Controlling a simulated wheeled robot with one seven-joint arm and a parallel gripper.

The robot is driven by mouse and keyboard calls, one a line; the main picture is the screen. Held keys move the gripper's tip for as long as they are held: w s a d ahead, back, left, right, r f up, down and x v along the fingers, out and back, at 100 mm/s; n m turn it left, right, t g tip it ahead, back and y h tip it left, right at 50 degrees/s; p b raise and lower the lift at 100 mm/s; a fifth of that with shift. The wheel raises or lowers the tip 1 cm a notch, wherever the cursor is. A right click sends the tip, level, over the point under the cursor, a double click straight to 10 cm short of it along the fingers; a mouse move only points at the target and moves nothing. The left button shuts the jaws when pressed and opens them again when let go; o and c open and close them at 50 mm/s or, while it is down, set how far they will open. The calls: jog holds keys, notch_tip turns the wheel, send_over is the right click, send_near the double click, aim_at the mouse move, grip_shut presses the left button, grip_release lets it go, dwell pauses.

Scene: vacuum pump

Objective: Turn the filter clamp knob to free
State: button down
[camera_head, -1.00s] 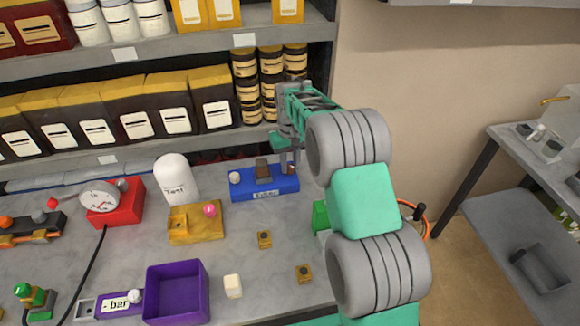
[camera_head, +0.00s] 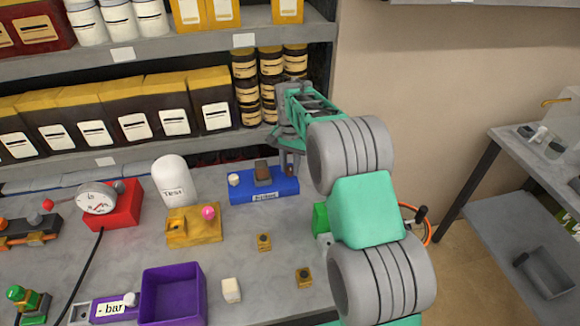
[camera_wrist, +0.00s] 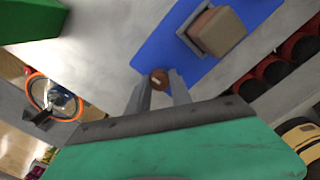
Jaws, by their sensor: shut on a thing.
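The blue filter unit (camera_head: 245,193) lies at the back of the bench, with a brown block in a grey holder (camera_head: 263,175) on top and a white knob (camera_head: 234,180) at its left end. In the wrist view a small round brown knob (camera_wrist: 159,79) with a light mark sits at the end of the blue base (camera_wrist: 160,52). My gripper (camera_wrist: 158,88) is shut on this brown knob, with one finger on each side. In the head view my gripper (camera_head: 289,165) comes down at the unit's right end, and its fingers largely hide the knob.
A yellow block with a pink knob (camera_head: 208,212), a red gauge box (camera_head: 124,205), a white cylinder (camera_head: 175,180) and a purple tray (camera_head: 172,268) stand to the left. Small yellow pieces (camera_head: 264,241) lie in front. Shelves with jars (camera_head: 270,75) rise close behind.

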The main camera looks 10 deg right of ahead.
aim_at(290, 168)
jog(key=shift+m, duration=0.4)
jog(key=c, duration=1.2)
grip_release()
jog(key=shift+o, duration=0.2)
notch_tip(290, 168, up, 8)
jog(key=shift+f+b, duration=0.1)
jog(key=shift+b, duration=0.55)
